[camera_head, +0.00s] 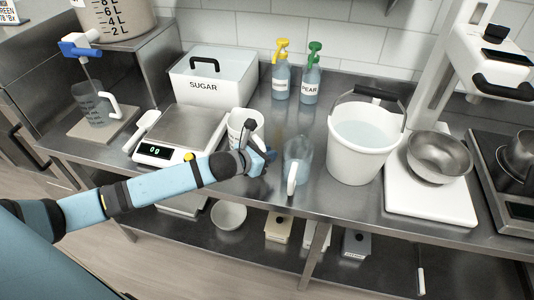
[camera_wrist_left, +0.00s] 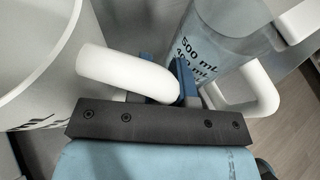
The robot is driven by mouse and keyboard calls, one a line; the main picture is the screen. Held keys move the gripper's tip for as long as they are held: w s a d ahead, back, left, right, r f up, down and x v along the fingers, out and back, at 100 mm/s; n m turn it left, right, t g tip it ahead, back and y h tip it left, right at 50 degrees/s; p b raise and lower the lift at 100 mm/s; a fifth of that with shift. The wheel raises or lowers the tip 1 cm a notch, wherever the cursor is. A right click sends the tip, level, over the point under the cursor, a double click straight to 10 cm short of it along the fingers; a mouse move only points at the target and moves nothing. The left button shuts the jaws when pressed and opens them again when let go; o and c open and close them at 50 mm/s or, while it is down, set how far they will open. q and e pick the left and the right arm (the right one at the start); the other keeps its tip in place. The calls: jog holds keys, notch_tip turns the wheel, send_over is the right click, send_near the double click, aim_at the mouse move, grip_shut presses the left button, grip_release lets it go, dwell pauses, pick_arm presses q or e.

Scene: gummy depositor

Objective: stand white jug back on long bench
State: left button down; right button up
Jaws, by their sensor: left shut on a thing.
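The white jug (camera_head: 246,124) is upright at the long bench (camera_head: 225,170), between the scale and a clear jug. My left gripper (camera_head: 262,160) is shut on the white jug's handle, in front of its body. In the left wrist view the white jug (camera_wrist_left: 35,60) fills the left side, and its thick white handle (camera_wrist_left: 125,75) runs into my left gripper (camera_wrist_left: 182,85). The arm hides the jug's base, so I cannot tell whether it touches the bench. My right gripper is not in view.
The clear measuring jug (camera_head: 298,160) stands close on the right; it also shows in the left wrist view (camera_wrist_left: 225,35). The scale (camera_head: 185,135), reading 0, is on the left. A white bucket (camera_head: 362,145) stands right; two spray bottles (camera_head: 281,80) and the sugar bin (camera_head: 213,80) stand behind.

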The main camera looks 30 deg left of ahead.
pick_arm(q)
jog(key=shift+f, duration=0.15)
jog(key=c, duration=1)
grip_release()
jog(key=shift+c, duration=0.2)
jog(key=b+v, duration=0.1)
jog(key=v, duration=1.1)
jog(key=s+d+f+m, duration=0.4)
jog(key=s+f+m, duration=0.1)
jog(key=m, duration=0.6)
jog(key=s+d+f+m+g, duration=0.1)
jog(key=s+d+f+m, duration=0.3)
jog(key=f+m, duration=0.4)
jog(key=s+d+f+m+y, duration=0.1)
jog(key=s+d+f+m, duration=0.3)
jog(key=m, duration=1.2)
jog(key=s+f, duration=0.3)
jog(key=shift+d+g, duration=0.25)
jog(key=shift+g, duration=0.05)
